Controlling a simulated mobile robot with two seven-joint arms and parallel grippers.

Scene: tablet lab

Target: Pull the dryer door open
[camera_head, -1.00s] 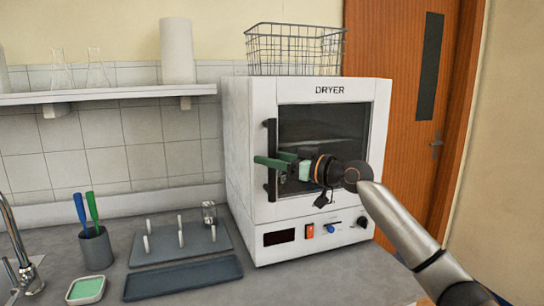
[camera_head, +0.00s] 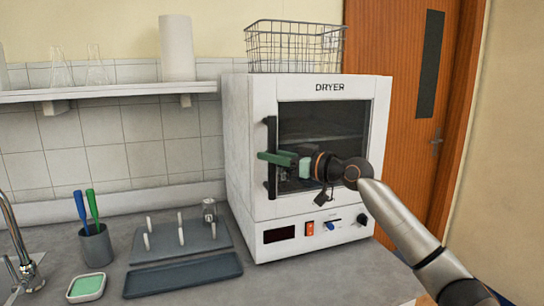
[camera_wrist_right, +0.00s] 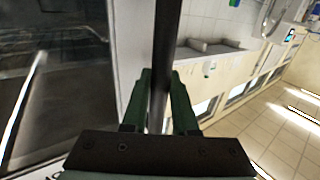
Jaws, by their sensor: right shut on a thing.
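The white dryer (camera_head: 243,150) stands on the counter, with its windowed door (camera_head: 320,193) facing me. The door looks shut in the head view. Its black vertical handle (camera_head: 271,188) is on the door's left side. My right gripper (camera_head: 271,158), with green fingers, reaches in from the right across the door and is shut on the handle. In the right wrist view the handle (camera_wrist_right: 165,60) runs upright between the two green fingers (camera_wrist_right: 158,105). My left gripper is not in view.
A wire basket (camera_head: 295,47) sits on the dryer. To the left are a peg rack (camera_head: 200,240), a dark tray (camera_head: 183,275), a cup with two tools (camera_head: 96,247) and a green-filled dish (camera_head: 86,288). Counter in front of the dryer is clear.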

